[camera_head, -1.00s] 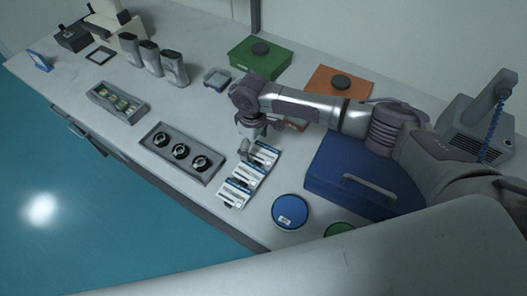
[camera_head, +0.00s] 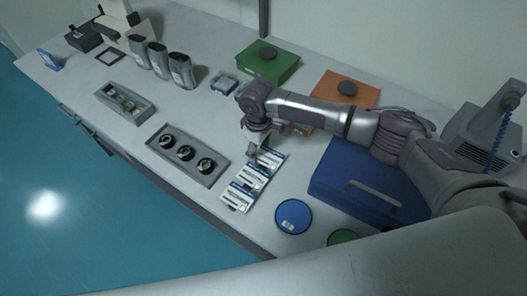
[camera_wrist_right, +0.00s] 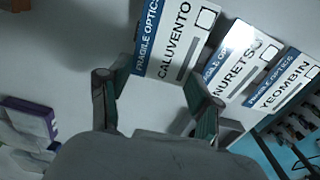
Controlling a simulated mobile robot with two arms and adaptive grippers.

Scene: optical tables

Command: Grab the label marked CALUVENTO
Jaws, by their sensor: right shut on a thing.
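The label marked CALUVENTO (camera_wrist_right: 176,40) is a white card with a blue FRAGILE OPTICS band, at the top centre of the right wrist view. In the head view it is the farthest of three labels (camera_head: 270,158), partly hidden by my right gripper (camera_head: 256,147). In the wrist view the two fingers of my right gripper (camera_wrist_right: 158,95) are at its near edge, one on each side, and are shut on it. My left gripper is not in view.
A grey tray with three black round mounts (camera_head: 187,154) lies left of the labels. A blue case (camera_head: 350,180) stands to the right, and a blue round lid (camera_head: 293,214) lies in front. Green (camera_head: 268,62) and orange (camera_head: 345,88) boxes stand behind.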

